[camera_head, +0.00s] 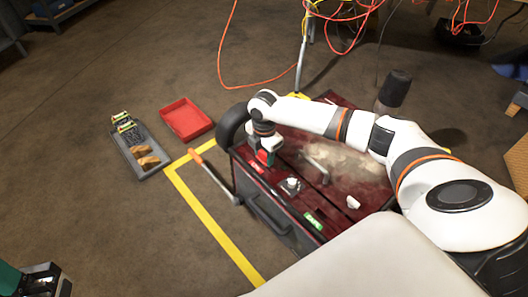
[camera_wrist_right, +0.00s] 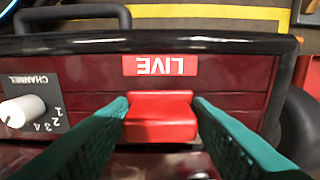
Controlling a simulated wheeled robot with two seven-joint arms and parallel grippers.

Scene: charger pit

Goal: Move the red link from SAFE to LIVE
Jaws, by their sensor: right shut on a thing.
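The red link (camera_wrist_right: 160,115) is between the green fingers of my right gripper (camera_wrist_right: 160,125) in the right wrist view. My right gripper is shut on it, close to the red LIVE label (camera_wrist_right: 160,65), which reads upside down there. I cannot tell whether the link touches the panel. In the head view my right gripper (camera_head: 265,157) is over the far left end of the dark red charger (camera_head: 285,222), by the LIVE label (camera_head: 256,167). The green SAFE label (camera_head: 313,220) is at the near end. My left gripper (camera_head: 45,282) is partly cut off at bottom left.
A channel knob (camera_head: 291,185) stands between the labels. A lever with an orange grip (camera_head: 195,157) sticks out leftward. A grey tray (camera_head: 131,149) with small parts and an empty red tray (camera_head: 187,120) lie on the floor, left. Orange cables (camera_head: 248,85) are behind.

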